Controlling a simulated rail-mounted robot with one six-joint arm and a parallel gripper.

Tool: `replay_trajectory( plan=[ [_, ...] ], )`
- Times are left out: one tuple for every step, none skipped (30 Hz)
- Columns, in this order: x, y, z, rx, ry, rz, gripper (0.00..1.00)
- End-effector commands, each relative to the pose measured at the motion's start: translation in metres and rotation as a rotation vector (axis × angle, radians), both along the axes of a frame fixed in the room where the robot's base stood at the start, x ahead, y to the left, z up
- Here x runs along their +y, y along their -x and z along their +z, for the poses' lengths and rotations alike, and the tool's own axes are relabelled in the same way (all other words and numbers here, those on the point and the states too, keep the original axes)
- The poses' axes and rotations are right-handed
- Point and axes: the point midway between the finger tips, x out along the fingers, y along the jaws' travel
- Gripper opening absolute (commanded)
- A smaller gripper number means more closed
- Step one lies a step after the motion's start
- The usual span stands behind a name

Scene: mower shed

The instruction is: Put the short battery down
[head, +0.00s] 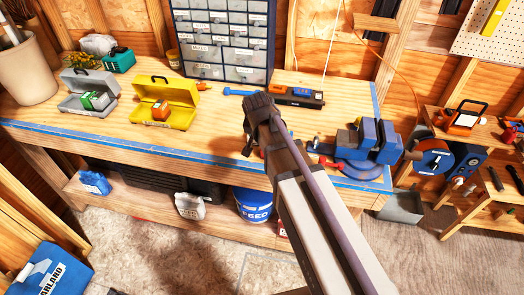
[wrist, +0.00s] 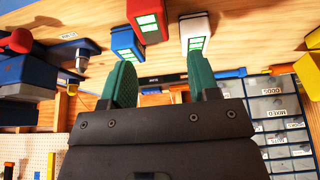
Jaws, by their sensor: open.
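My gripper (head: 257,103) is over the workbench, right of the yellow case. In the wrist view its two green fingers (wrist: 159,82) are apart with nothing between them. Beyond the fingertips, blocks with green-and-white end labels sit on the bench: a red one (wrist: 148,20), a white one (wrist: 194,28) and a blue one (wrist: 120,38). I cannot tell which is the short battery. In the head view my arm hides much of that bench area. A green-and-white block (head: 97,101) is in the open grey case (head: 75,100). An orange-red block (head: 161,111) is in the open yellow case (head: 180,118).
A drawer cabinet (head: 222,40) stands at the bench's back. A blue vise (head: 372,140) is at the right end. Bare bench top (head: 215,125) lies right of the yellow case.

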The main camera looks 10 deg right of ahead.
Motion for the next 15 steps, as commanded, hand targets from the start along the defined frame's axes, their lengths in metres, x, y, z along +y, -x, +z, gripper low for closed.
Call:
replay_trajectory(
  plan=[
    [-0.001, 0.001, -0.001, 0.001, 0.000, -0.001, 0.55],
    [-0.001, 0.000, -0.004, 0.001, 0.000, -0.001, 0.55],
    [-0.002, -0.001, -0.009, 0.002, 0.000, 0.000, 0.55],
    [-0.002, -0.002, -0.015, 0.002, 0.000, 0.000, 0.55],
    [-0.003, -0.004, -0.021, 0.002, 0.000, 0.001, 0.55],
    [-0.004, -0.007, -0.030, 0.002, 0.000, 0.001, 0.55],
    [-0.005, -0.009, -0.037, 0.003, 0.000, 0.001, 0.55],
    [-0.006, -0.012, -0.043, 0.003, 0.000, 0.001, 0.55],
    [-0.008, -0.014, -0.050, 0.003, 0.000, 0.001, 0.55],
    [-0.009, -0.016, -0.054, 0.003, 0.000, 0.001, 0.55],
    [-0.010, -0.017, -0.056, 0.003, 0.000, 0.001, 0.55],
    [-0.010, -0.018, -0.056, 0.003, 0.000, 0.001, 0.55],
    [-0.010, -0.018, -0.055, 0.003, 0.000, 0.001, 0.55],
    [-0.010, -0.018, -0.053, 0.003, 0.000, 0.001, 0.55],
    [-0.011, -0.018, -0.053, 0.003, 0.000, 0.001, 0.55]
  ],
)
